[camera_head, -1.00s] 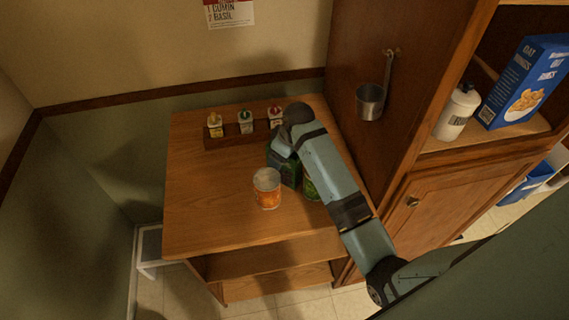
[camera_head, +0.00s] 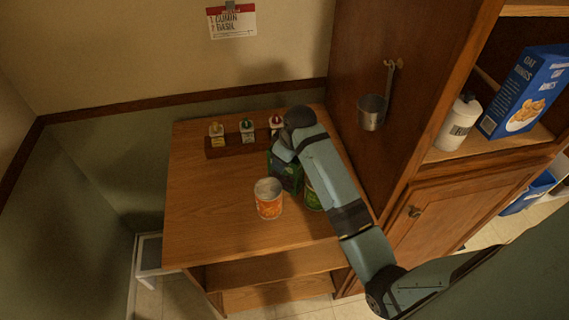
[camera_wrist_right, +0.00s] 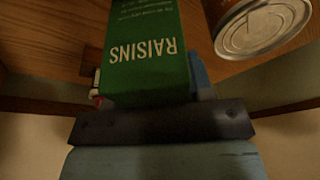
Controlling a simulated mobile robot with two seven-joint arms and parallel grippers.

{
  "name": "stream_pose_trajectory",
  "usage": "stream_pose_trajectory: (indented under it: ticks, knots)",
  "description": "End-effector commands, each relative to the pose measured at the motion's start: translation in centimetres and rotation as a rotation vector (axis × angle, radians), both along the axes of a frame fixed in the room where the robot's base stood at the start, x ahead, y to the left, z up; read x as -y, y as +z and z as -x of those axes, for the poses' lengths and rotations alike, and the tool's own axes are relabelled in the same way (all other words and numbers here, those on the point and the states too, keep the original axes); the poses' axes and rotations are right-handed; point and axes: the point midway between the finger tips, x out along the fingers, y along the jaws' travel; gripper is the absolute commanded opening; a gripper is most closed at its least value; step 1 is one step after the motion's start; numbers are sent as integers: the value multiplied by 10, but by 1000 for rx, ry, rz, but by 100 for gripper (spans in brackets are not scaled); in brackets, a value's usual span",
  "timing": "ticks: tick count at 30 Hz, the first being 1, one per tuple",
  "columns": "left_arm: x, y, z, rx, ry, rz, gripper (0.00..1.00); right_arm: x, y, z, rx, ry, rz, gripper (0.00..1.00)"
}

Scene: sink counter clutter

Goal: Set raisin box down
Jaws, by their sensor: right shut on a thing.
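The green raisin box (camera_head: 286,175) is over the wooden counter top, behind and right of an orange can, partly hidden by my right arm. Its "RAISINS" face (camera_wrist_right: 148,50) fills the middle of the right wrist view. My right gripper (camera_wrist_right: 150,95) is shut on the box; in the head view the wrist hides most of its fingers. The box looks upright and at or very near the counter; I cannot tell whether its base touches. My left gripper is not in view.
The orange can (camera_head: 269,204) and a green can (camera_head: 312,196) stand close by. A wooden rack (camera_head: 232,147) with several small spice bottles lies along the back. The counter's left side (camera_head: 205,210) is clear. A tall cabinet (camera_head: 350,80) with a hanging ladle (camera_head: 372,112) borders the right.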

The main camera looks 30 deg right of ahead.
Motion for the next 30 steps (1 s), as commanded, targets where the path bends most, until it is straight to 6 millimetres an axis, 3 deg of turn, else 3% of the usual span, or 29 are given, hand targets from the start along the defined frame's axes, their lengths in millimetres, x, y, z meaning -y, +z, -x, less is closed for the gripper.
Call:
stream_pose_trajectory:
  ticks: [5, 11, 13, 24, 30]
  knots:
    - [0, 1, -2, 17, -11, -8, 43, 0, 41, -1, 9, 1, 0, 11]
    - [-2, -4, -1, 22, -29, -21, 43, 0, 104, -2, 11, 1, 1, 11]
    - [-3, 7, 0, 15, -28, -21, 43, 1, 134, -1, 10, 1, 3, 11]
    - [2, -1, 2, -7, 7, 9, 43, 1, 173, -2, 9, 2, 4, 11]
    - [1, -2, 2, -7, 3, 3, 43, 0, 183, -1, 4, 0, 1, 11]
